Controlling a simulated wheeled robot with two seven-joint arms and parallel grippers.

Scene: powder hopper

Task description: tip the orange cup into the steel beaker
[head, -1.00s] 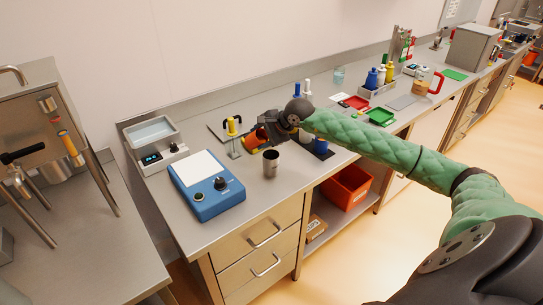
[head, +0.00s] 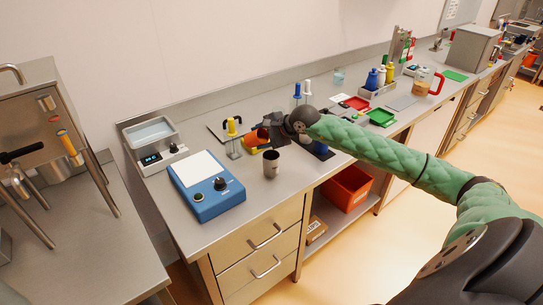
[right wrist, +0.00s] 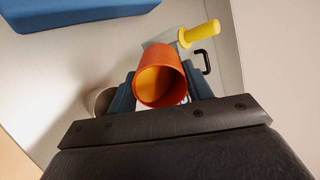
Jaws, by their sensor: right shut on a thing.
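The orange cup (head: 254,140) is held in my right gripper (head: 264,134), shut around it. In the head view the cup looks tilted, beside and above the steel beaker. In the right wrist view the cup (right wrist: 173,93) sits between the two fingers, and its open mouth shows a yellow-orange inside. The steel beaker (head: 271,166) stands upright on the bench, just in front of the gripper. In the right wrist view the beaker (right wrist: 98,102) is left of the cup, partly hidden by a finger. My left gripper is not in view.
A blue device with a white top (head: 207,188) is left of the beaker. A yellow-handled tool (head: 232,128) stands close behind the cup. The bench in front of the beaker is clear.

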